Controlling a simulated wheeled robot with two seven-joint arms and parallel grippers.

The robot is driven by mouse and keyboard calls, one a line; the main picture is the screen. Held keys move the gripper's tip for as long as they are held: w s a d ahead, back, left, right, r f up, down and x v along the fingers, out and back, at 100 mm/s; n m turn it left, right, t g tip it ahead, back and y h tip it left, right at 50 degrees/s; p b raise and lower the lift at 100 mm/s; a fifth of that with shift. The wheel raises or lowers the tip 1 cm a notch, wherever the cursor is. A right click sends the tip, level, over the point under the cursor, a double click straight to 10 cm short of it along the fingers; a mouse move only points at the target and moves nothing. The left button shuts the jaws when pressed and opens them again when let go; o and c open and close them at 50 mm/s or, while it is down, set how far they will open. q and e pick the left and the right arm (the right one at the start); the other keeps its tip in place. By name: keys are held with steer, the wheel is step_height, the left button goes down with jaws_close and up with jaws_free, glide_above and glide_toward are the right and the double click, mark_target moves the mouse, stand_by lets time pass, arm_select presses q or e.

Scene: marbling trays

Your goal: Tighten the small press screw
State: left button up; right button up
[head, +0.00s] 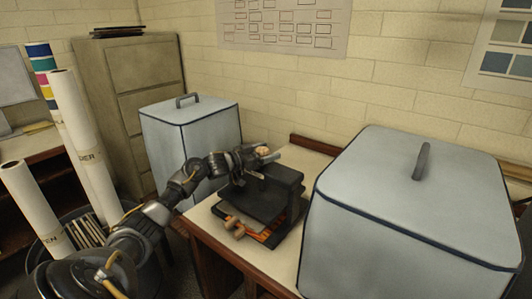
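A small black press (286,183) stands on the pale worktop, with a flat dark plate and an orange-brown layer low at its front. A pale tan knob (264,150) shows at the top of the press, at the place of its screw. The screw's shaft is mostly hidden by my gripper. My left arm reaches in from the lower left, and my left gripper (258,158) is at the knob above the press. Its dark fingers are beside or around the knob; they are too small to tell whether they grip it. My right gripper is out of view.
A large grey-blue covered box (402,215) stands close to the right of the press. Another (188,140) stands behind my arm. Paper rolls (84,150) stand at the left. Some worktop (225,232) is bare.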

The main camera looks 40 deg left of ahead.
arm_select(q)
steer(key=shift+s+a+f, duration=0.1)
steer(key=shift+s+a, duration=0.05)
steer(key=shift+s, duration=0.1)
steer(key=b+v, duration=0.2)
steer(key=v, duration=0.8)
steer(key=shift+s, duration=0.15)
